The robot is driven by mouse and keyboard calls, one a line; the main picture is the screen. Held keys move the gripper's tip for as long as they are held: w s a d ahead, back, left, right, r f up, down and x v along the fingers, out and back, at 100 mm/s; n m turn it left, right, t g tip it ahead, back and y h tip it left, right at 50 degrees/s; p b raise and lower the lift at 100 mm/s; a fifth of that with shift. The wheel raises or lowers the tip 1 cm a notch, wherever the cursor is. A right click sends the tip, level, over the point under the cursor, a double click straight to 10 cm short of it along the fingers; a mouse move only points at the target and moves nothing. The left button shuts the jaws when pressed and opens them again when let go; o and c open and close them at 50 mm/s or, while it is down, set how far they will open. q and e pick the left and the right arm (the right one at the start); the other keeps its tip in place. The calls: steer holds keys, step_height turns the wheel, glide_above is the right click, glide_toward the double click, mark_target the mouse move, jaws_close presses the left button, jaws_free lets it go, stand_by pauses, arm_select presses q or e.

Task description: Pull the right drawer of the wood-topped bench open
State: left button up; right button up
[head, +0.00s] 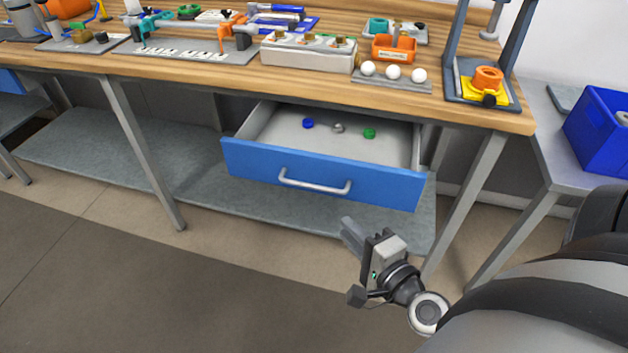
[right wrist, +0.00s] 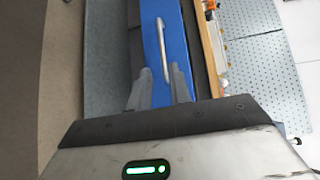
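The right drawer (head: 325,172) of the wood-topped bench (head: 200,77) stands pulled out, its blue front away from the bench and its grey inside showing. Its silver bar handle (head: 315,184) is on the front; it also shows in the right wrist view (right wrist: 162,48). My right gripper (head: 350,231) is in front of and below the handle, apart from it in the head view. In the right wrist view its two fingers (right wrist: 160,87) are spread, with nothing seen held between them. My left gripper is not in view.
Inside the drawer lie a blue cap (head: 308,123), a grey piece (head: 338,128) and a green cap (head: 369,133). A grey lower shelf (head: 190,165) runs under the bench. Bench legs (head: 145,150) stand on both sides. A side table with a blue bin (head: 590,140) is at right.

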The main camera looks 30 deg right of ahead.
mark_target(313, 186)
steer(key=shift+m+h, duration=0.3)
steer(key=shift+m, duration=0.2)
steer(key=w, duration=0.5)
steer(key=w+d+f+p, duration=0.1)
steer(key=w, duration=0.4)
steer(key=w+d+f, duration=0.1)
steer(key=w, duration=0.4)
steer(key=shift+w+f, duration=0.2)
steer(key=shift+w, duration=0.15)
jaws_close()
